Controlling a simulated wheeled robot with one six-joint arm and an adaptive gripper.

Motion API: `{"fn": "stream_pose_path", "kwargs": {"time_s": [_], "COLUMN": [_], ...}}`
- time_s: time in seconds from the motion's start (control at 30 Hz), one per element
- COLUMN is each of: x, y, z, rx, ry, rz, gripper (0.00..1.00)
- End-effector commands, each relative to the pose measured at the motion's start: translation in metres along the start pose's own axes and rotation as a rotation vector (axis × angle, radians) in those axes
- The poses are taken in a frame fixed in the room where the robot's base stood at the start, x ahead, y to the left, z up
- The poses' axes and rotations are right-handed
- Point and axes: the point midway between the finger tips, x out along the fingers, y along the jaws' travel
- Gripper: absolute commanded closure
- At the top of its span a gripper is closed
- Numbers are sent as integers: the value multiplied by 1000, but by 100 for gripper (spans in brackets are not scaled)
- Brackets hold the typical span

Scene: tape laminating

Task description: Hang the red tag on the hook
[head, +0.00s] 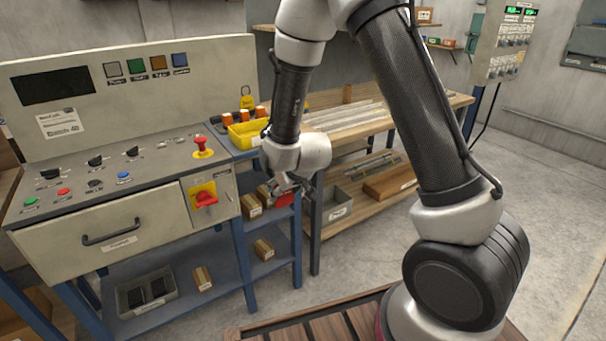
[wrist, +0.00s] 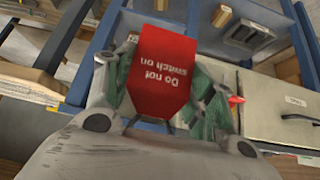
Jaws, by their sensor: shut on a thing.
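The red tag (wrist: 162,65) is held between the fingers of my gripper (wrist: 165,105) in the wrist view. Its white words "Do not switch on" appear upside down there. In the head view the tag (head: 286,198) shows small and partly covered, below my gripper (head: 290,184), beside the blue frame to the right of the control cabinet. A red rotary switch (head: 204,198) on a yellow plate is on the cabinet front, left of my gripper and apart from it. I cannot make out the hook for certain in either view.
The control cabinet (head: 130,223) with a drawer handle (head: 112,232) stands at left. A yellow bin (head: 247,134) and a yellow padlock (head: 247,99) are above my gripper, on and near the blue stand. Cartons (head: 251,207) sit on its shelves. Floor at right is clear.

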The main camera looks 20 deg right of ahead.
Motion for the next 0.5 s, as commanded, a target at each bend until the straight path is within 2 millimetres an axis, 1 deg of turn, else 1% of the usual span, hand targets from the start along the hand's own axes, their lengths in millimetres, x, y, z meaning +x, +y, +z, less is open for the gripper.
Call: {"fn": "stream_pose_path", "kwargs": {"time_s": [0.03,0.1,0.2,0.3,0.4,0.5], "x": [5,11,16,19,20,20], "y": [-21,-51,-89,-114,-133,-146], "z": [10,28,56,80,100,120], "rx": [-27,-60,-96,-117,-130,-135], "ry": [-16,-36,-65,-86,-105,-124], "rz": [-19,-42,-67,-80,-87,-89], "gripper": [64,64,64,64,64,64]}}
